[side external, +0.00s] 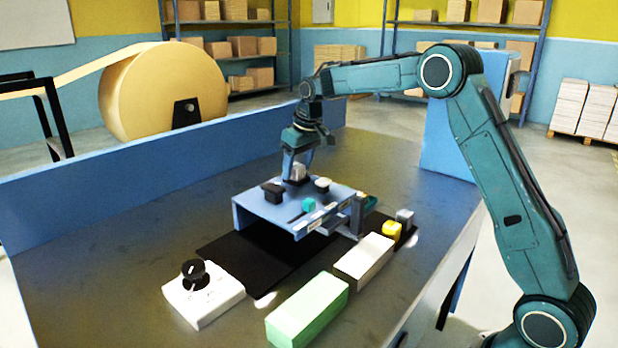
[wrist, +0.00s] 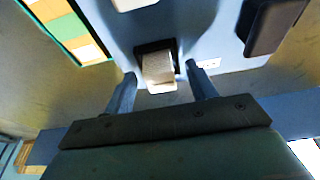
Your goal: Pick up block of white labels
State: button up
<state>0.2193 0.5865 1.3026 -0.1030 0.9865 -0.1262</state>
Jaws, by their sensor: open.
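A small whitish block (wrist: 158,68) stands in a dark square recess in the blue stand in the wrist view; it also shows at the stand's back in the side view (side external: 298,171). My gripper (wrist: 160,74) is open, one finger on each side of this block and apart from it; in the side view my gripper (side external: 297,165) points down over the back of the stand. A long white block (side external: 364,260) lies in front of the stand, away from my gripper. I cannot tell from their surfaces which one is the block of white labels.
A green block (side external: 306,312), a yellow piece (side external: 391,231) and a white dial box (side external: 205,303) lie in front. A blue wall (side external: 160,185) runs behind.

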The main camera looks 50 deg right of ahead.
aim_at(298, 165)
dwell(0.4)
jog(key=c, duration=1.1)
jog(key=shift+o, duration=0.2)
jog(key=shift+r, duration=0.1)
notch_tip(298, 165, up, 10)
dwell(0.4)
